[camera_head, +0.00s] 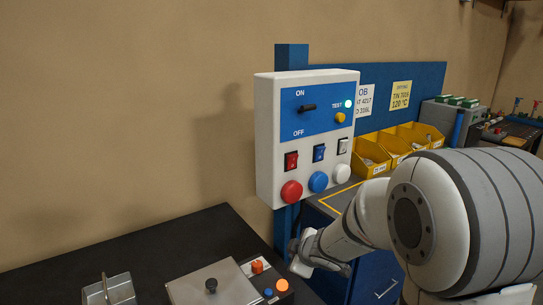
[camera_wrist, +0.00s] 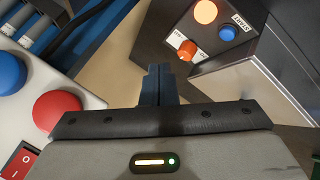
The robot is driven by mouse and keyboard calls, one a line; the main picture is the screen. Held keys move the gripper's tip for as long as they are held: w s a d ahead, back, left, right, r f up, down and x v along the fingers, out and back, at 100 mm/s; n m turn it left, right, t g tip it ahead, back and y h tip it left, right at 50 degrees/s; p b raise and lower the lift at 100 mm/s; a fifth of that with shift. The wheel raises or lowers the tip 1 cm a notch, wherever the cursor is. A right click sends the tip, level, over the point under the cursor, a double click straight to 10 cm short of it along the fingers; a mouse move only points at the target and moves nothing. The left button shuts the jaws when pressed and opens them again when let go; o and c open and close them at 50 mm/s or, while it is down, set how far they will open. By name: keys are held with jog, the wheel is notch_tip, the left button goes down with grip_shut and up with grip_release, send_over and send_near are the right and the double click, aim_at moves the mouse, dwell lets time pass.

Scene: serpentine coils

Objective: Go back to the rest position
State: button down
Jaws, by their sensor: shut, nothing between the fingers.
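My gripper (camera_head: 301,256) is in front of and below the white control panel (camera_head: 264,150), near the right end of the black table. In the wrist view its fingers (camera_wrist: 159,85) are together with nothing between them. The panel has a dark ON/OFF lever, a lit green TEST lamp, a yellow button, red, blue and white rocker switches, and red, blue and white round buttons. In the wrist view the panel's red button (camera_wrist: 56,110) and blue button (camera_wrist: 9,72) lie to the left of the fingers, apart from them.
A black table (camera_head: 140,248) carries a metal tray (camera_head: 109,290), a lidded box (camera_head: 212,287) and a small control box with orange and blue knobs (camera_head: 268,280). Yellow bins (camera_head: 397,144) stand on the bench behind the panel. The wall side at left is clear.

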jog(key=s+d+r+m+g+h, duration=0.1)
jog(key=s+d+r+m+h, duration=0.4)
jog(key=s+d+r+m, duration=0.5)
jog(key=s+a+f+m+g+y, duration=0.1)
jog(key=s+m+g, duration=0.3)
jog(key=s, duration=1.2)
jog(key=shift+s+a+f+y, duration=0.2)
jog(key=shift+s+y, duration=0.2)
dwell(5.0)
